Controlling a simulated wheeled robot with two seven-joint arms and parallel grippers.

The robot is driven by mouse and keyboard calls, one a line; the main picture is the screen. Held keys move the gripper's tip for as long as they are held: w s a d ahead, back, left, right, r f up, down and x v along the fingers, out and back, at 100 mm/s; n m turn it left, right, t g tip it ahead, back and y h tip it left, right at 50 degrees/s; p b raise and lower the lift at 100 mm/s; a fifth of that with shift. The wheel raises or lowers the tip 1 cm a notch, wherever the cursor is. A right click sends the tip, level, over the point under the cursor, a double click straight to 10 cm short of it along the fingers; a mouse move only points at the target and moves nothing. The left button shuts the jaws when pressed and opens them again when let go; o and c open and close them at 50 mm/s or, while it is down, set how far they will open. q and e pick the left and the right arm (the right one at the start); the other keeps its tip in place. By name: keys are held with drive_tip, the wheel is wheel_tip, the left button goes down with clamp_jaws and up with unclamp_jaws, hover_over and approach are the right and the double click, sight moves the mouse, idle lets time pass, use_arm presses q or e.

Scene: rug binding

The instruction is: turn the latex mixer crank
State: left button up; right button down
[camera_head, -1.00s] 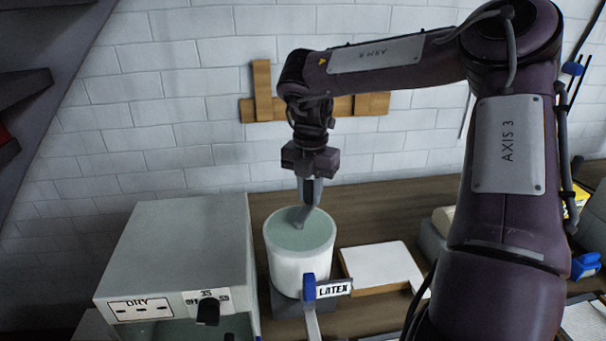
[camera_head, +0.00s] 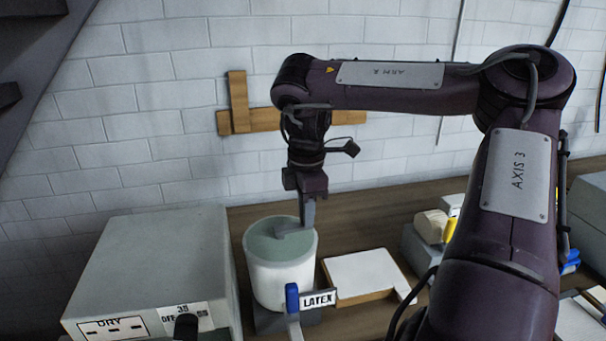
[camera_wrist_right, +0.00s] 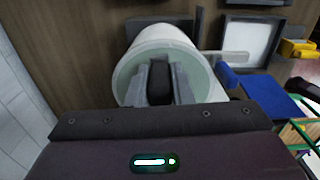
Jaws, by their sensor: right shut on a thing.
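The latex mixer (camera_head: 283,285) is a white upright drum with a pale green top, behind a LATEX sign (camera_head: 318,299). It also shows in the right wrist view (camera_wrist_right: 190,43). My right gripper (camera_head: 306,222) points down over the drum's top. In the right wrist view, its two grey fingers are shut on a dark upright grip (camera_wrist_right: 159,83), which looks like the crank handle. A grey crank arm (camera_head: 290,232) runs left from below the fingers across the top. The fingers hide part of the crank. My left gripper is not in view.
A grey box with a DRY label (camera_head: 155,265) stands left of the mixer. A blue-tipped lever (camera_head: 292,298) stands in front of the drum. A white-topped tray (camera_head: 362,274) lies to the right. A brick wall with wooden slats (camera_head: 238,103) is behind.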

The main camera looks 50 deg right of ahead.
drive_tip(key=m, duration=0.1)
drive_tip(key=s+a+m, duration=0.1)
drive_tip(key=m, duration=0.2)
drive_tip(key=shift+s+a+m, duration=0.25)
drive_tip(key=shift+a+m, duration=0.05)
drive_tip(key=shift+a, duration=0.05)
drive_tip(key=shift+s+a+m+b, duration=0.25)
drive_tip(key=shift+a+m, duration=0.3)
drive_tip(key=shift+m, duration=0.6)
drive_tip(key=shift+s+a+m+b, duration=0.1)
drive_tip(key=shift+a+m+b, duration=0.3)
drive_tip(key=shift+m, duration=0.75)
drive_tip(key=shift+a, duration=0.15)
drive_tip(key=c, duration=1.3)
unclamp_jaws()
drive_tip(key=shift+w, duration=0.1)
wheel_tip(320, 180, up, 8)
drive_tip(key=shift+f, duration=0.15)
